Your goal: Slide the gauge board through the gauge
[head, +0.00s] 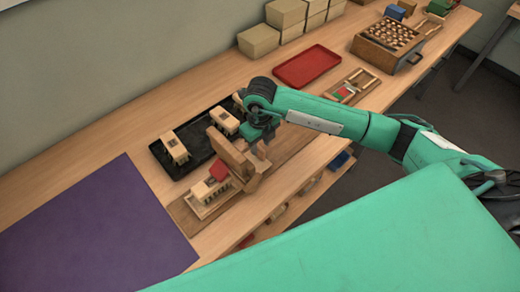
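The gauge (229,151) looks like an upright wooden frame standing on a long brown base board near the front edge of the bench. A pale slotted wooden piece, which seems to be the gauge board (207,199), lies on the base at the left side of the frame. A red block (218,170) sits at its right end, close to the frame. My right gripper (259,146) points down at the right side of the gauge, very close to it. Its fingertips are small and partly hidden, so its opening and any contact are unclear. My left gripper is out of view.
A black tray (190,131) with pale wooden blocks lies behind the gauge. A purple mat (95,225) covers the bench at left. A red tray (307,67), a wooden box of round-topped pieces (388,45) and pale stacked boxes (258,40) stand farther back.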

